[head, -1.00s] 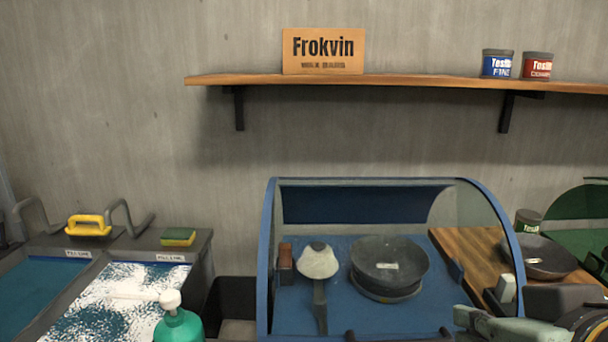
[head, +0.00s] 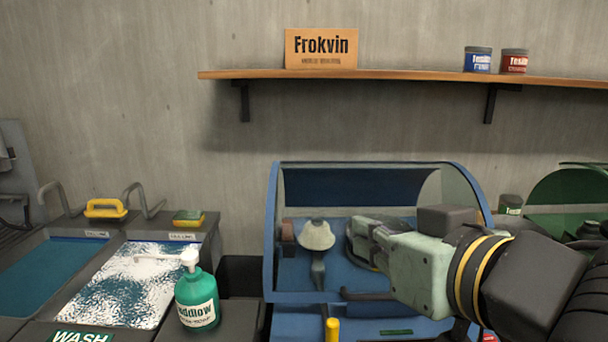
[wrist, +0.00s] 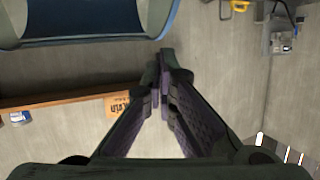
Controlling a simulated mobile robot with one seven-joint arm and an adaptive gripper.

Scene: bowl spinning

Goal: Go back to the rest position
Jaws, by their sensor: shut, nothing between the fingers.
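My gripper (wrist: 160,75) is shut and empty; its two fingers meet at the tips in the wrist view. In the head view my arm comes in from the right, and my gripper (head: 368,235) is in front of the blue hooded station (head: 273,235). The dark bowl in this station is mostly or wholly hidden behind my gripper. A pale cone-shaped head on a stand (head: 317,236) is left of my gripper inside the station. The wrist view is upside down and shows the wall, with the station's blue edge (wrist: 90,42) at the top.
A wooden shelf (head: 400,75) bears a Frokvin sign (head: 321,47) and two tins (head: 478,60). At left are a blue basin (head: 50,265), a foamy basin (head: 120,285) and a green soap bottle (head: 197,300). A green hood (head: 570,195) is at right.

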